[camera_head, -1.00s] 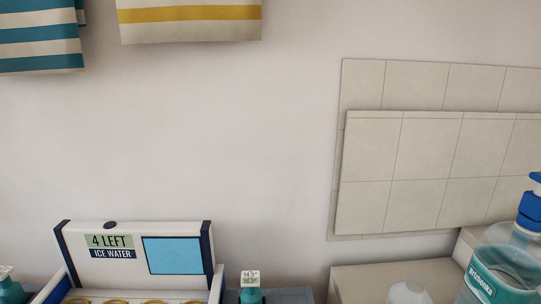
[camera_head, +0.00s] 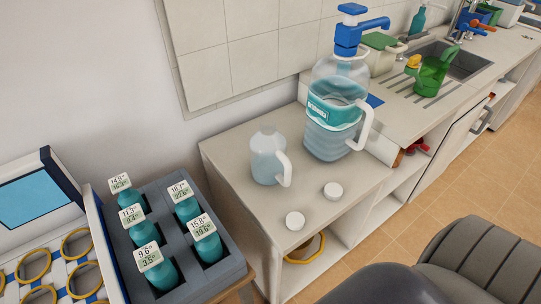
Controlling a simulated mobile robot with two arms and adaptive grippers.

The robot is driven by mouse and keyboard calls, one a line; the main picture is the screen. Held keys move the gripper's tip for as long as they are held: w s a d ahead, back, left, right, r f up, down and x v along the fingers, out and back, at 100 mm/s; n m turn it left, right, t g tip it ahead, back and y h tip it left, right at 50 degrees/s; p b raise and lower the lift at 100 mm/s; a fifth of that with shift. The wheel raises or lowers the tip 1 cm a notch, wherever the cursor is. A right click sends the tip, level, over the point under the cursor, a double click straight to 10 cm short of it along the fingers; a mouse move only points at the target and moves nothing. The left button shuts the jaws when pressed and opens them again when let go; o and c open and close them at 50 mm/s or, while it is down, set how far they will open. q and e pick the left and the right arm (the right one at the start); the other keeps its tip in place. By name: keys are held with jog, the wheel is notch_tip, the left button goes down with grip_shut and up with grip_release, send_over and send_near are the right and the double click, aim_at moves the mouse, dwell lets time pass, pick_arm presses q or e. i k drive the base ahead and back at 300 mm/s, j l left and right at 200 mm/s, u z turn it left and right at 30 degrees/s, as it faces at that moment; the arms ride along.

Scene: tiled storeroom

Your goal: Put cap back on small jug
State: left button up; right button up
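The small jug (camera_head: 268,160) is a translucent jug with a white handle, standing upright on the counter in the head view. I see no cap on its top. One white round cap (camera_head: 295,221) lies on the counter near the front edge. A second white round cap (camera_head: 333,190) lies to the right of it, nearer the large dispenser. Both are apart from the jug. Neither of my grippers is in view.
A large water dispenser (camera_head: 335,110) with a blue pump stands behind and right of the small jug. A grey crate (camera_head: 165,222) holds several teal bottles at left. A green watering can (camera_head: 430,72) stands by the sink (camera_head: 460,63). The counter (camera_head: 235,150) has bare room around the jug.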

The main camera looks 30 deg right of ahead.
aim_at(269, 165)
jog(key=l+z, duration=0.2)
jog(key=z, duration=0.25)
jog(key=l+z, duration=0.25)
jog(key=z, duration=0.2)
jog(key=k+l, duration=0.05)
